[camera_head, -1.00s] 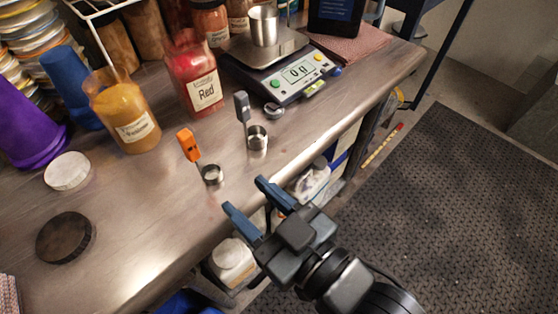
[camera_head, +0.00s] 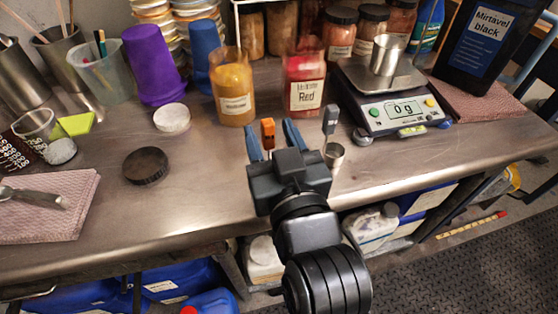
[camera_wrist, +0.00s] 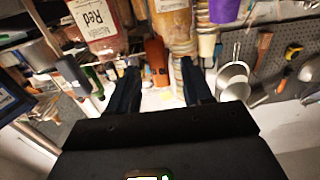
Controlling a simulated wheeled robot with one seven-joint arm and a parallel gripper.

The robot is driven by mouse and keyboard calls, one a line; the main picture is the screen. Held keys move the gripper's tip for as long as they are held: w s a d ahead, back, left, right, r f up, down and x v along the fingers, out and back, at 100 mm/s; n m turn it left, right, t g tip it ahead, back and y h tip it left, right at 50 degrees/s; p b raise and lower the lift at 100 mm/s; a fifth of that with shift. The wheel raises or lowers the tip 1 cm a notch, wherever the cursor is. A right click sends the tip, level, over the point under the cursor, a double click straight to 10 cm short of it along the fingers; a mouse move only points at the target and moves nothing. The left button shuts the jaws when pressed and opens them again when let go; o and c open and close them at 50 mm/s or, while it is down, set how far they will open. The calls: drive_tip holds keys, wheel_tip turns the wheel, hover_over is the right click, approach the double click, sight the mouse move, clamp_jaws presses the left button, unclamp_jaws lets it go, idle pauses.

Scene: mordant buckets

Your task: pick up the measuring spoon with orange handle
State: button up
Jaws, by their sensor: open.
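The measuring spoon with orange handle (camera_head: 268,133) stands on the metal table, its handle upright. In the head view only the handle shows between my fingers; its cup is hidden behind my gripper. My gripper (camera_head: 271,135) is open, its two blue fingers on either side of the handle in the picture. In the wrist view the orange handle (camera_wrist: 156,62) shows beyond and between the fingers of my gripper (camera_wrist: 158,85), with no visible contact. I cannot tell the exact distance to it.
A grey-handled measuring spoon (camera_head: 331,120) stands close on the right. Behind are a jar of red powder (camera_head: 304,95) and a jar of yellow powder (camera_head: 235,105). A scale (camera_head: 395,108) stands to the right. A black lid (camera_head: 146,165) lies left; the table's front is clear.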

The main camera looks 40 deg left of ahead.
drive_tip(key=shift+x, duration=1.05)
clamp_jaws()
drive_tip(key=shift+r, duration=0.15)
drive_tip(key=shift+r, duration=0.55)
wheel_tip(320, 180, up, 3)
drive_tip(key=shift+r, duration=0.1)
drive_tip(key=w+d+r, duration=0.2)
drive_tip(key=d+r, duration=0.4)
drive_tip(key=d, duration=0.5)
drive_tip(key=shift+w+d+r+b, duration=0.2)
drive_tip(key=shift+w+r+b, duration=0.05)
drive_tip(key=shift+b, duration=0.15)
